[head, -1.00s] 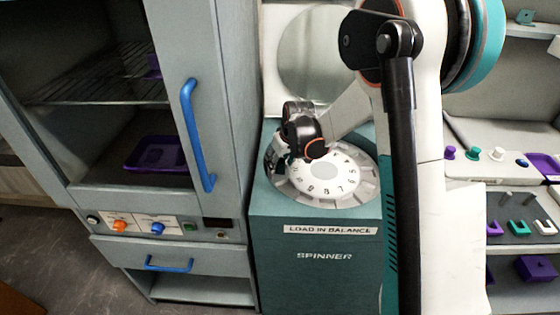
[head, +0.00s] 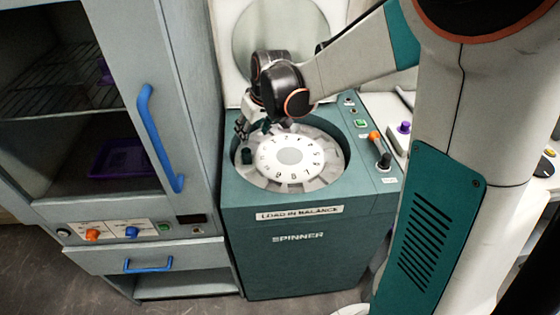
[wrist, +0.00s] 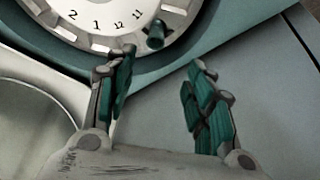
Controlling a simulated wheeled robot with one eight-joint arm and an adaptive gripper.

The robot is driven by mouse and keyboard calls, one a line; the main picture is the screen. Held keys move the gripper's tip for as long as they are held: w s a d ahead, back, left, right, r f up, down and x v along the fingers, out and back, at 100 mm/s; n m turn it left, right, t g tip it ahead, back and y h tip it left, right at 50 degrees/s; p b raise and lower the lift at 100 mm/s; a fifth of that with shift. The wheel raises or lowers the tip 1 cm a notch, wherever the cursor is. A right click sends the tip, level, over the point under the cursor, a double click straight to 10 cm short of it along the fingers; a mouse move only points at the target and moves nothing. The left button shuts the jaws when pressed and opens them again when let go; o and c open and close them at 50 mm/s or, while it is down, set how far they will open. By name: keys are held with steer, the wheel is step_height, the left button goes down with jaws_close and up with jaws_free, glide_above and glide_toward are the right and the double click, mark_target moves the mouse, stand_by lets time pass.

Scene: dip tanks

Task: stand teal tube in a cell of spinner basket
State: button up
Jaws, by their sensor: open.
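The teal tube (head: 247,156) stands in a cell at the left side of the spinner basket (head: 290,183). It looks upright in the head view. In the wrist view the tube (wrist: 156,35) sits in the basket's rim ring, just outside the numbers 11 and 12 on the white dial. My gripper (head: 255,128) is above the back left of the basket. In the wrist view my gripper (wrist: 160,70) has its two teal-padded fingers spread, with nothing between them. The tube is beyond the fingertips and apart from them. Its lower end is hidden in the cell.
The spinner housing (head: 290,265) surrounds the basket, with its lid (head: 280,40) raised behind. A control panel with an orange knob (head: 374,137) is on its right. A cabinet with a blue door handle (head: 160,140) stands close on the left.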

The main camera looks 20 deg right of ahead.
steer(key=s+r+m+t, duration=0.1)
steer(key=s+r, duration=0.2)
steer(key=s, duration=1)
steer(key=s+r+m+t+h, duration=0.1)
steer(key=s+r, duration=0.3)
steer(key=s, duration=0.9)
steer(key=shift+s+a+r+m+t, duration=0.15)
steer(key=shift+a+r+m+t, duration=0.15)
steer(key=shift+a+m, duration=0.15)
